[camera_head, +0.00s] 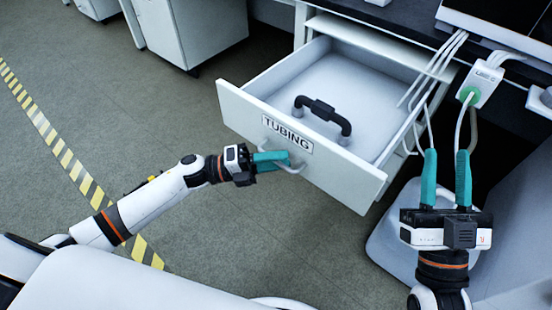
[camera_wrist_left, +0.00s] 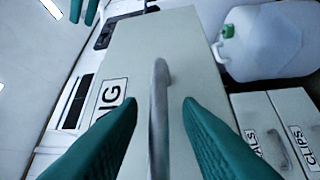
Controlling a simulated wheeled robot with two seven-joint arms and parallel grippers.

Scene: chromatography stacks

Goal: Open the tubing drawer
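The tubing drawer (camera_head: 290,133), white with a TUBING label, is pulled well out from under the bench. A curved black tube-like piece (camera_head: 322,108) lies inside it. My left gripper (camera_head: 280,162) is at the drawer's bar handle (camera_head: 283,133). In the left wrist view its teal fingers (camera_wrist_left: 160,103) stand apart on either side of the handle (camera_wrist_left: 160,110), with gaps showing between fingers and bar. My right gripper (camera_head: 446,152) is open and empty, pointing up to the right of the drawer.
White cables (camera_head: 440,66) hang from the bench top beside the drawer's right side. A translucent jug (camera_wrist_left: 265,40) and drawers labelled CLIPS (camera_wrist_left: 296,125) and one ending in ALS (camera_wrist_left: 265,135) show in the left wrist view. The floor (camera_head: 110,130) to the left is clear.

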